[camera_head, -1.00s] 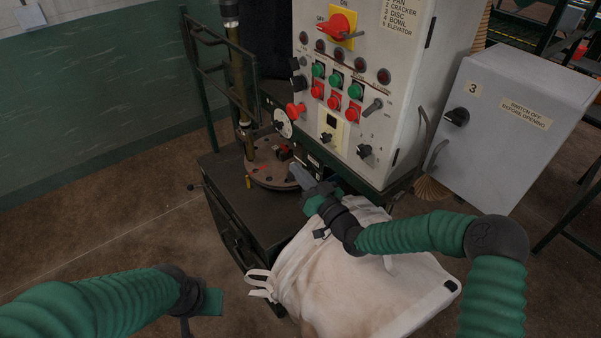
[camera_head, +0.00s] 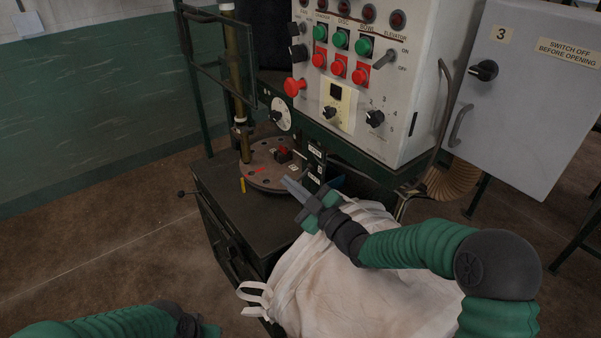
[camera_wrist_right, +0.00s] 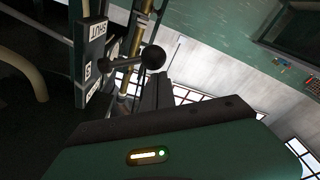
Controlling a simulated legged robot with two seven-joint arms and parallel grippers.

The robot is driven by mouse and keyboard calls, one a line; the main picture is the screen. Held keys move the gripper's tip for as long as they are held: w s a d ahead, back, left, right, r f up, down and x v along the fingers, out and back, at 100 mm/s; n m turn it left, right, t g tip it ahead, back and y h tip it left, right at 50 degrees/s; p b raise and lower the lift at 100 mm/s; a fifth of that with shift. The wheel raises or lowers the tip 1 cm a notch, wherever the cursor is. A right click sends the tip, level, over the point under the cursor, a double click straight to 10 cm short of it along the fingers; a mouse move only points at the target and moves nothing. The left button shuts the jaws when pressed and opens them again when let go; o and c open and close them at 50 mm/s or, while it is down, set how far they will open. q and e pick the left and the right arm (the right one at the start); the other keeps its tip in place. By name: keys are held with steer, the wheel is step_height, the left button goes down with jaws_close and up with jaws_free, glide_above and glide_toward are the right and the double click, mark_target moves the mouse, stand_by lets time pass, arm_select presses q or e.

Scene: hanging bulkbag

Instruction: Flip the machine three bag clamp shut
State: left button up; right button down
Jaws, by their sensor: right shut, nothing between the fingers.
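A lever with a black ball knob (camera_wrist_right: 153,57) shows in the right wrist view, beside a dark label plate (camera_wrist_right: 92,45) reading SHUT. I take it to be the bag clamp's lever; its exact position is unclear in the head view. My right gripper (camera_head: 288,184) is shut and empty, above the bag's upper edge and in front of the round plate. In the wrist view its fingers (camera_wrist_right: 156,92) point towards the knob; I cannot tell whether they touch it. The white bulk bag (camera_head: 350,290) hangs beneath my right arm. My left gripper (camera_head: 208,329) is at the bottom edge, mostly cut off.
A grey control panel (camera_head: 400,80) with green and red buttons stands behind. A grey cabinet (camera_head: 530,110) marked 3 is at the right. A round brown plate (camera_head: 262,176) with a post sits on a dark box (camera_head: 245,215). Floor at the left is clear.

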steer(key=shift+f+n+b, duration=0.75)
steer(key=shift+n+b, duration=0.45)
steer(key=shift+b, duration=0.1)
steer(key=shift+d+f, duration=0.1)
steer(key=shift+f, duration=0.05)
